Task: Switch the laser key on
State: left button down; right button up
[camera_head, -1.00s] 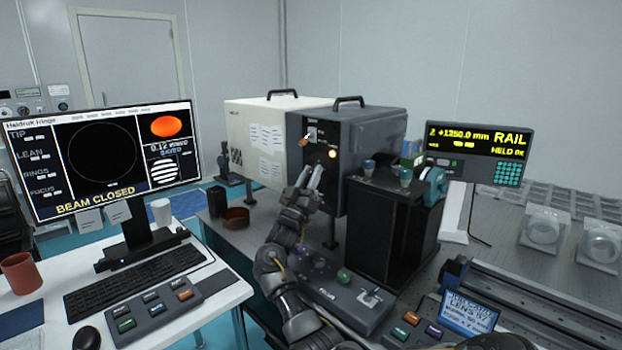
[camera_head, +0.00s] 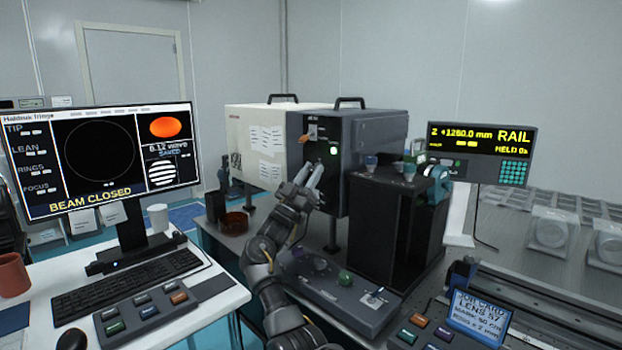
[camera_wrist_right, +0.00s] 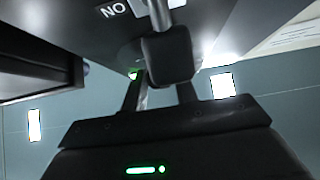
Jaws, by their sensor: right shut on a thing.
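The dark laser box (camera_head: 365,135) stands at the centre in the head view, with its switches on the front face. A small lamp (camera_head: 333,151) on that face glows green. My right gripper (camera_head: 308,172) is at the front face, below and left of the lamp. In the wrist view its two fingers (camera_wrist_right: 160,95) close on a black key grip (camera_wrist_right: 168,55), the laser key's, with a metal shaft running up to the panel. An inverted ON label (camera_wrist_right: 112,10) is beside it. In the head view the fingers hide the key. My left gripper is out of view.
A black cabinet (camera_head: 395,225) stands close right of my right arm, with small cups on top. A control box with knobs (camera_head: 335,290) lies below the arm. The monitor (camera_head: 100,160) at left reads BEAM CLOSED. A rail display (camera_head: 480,153) stands at right.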

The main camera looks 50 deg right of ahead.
jog(key=o, duration=1)
jog(key=shift+a+f, duration=0.15)
jog(key=shift+f, duration=0.05)
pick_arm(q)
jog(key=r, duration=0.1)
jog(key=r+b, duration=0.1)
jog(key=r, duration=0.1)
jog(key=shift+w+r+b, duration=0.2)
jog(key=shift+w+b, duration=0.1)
pick_arm(e)
jog(key=v, duration=1)
jog(key=shift+a+f, duration=0.1)
jog(key=shift+a, duration=0.1)
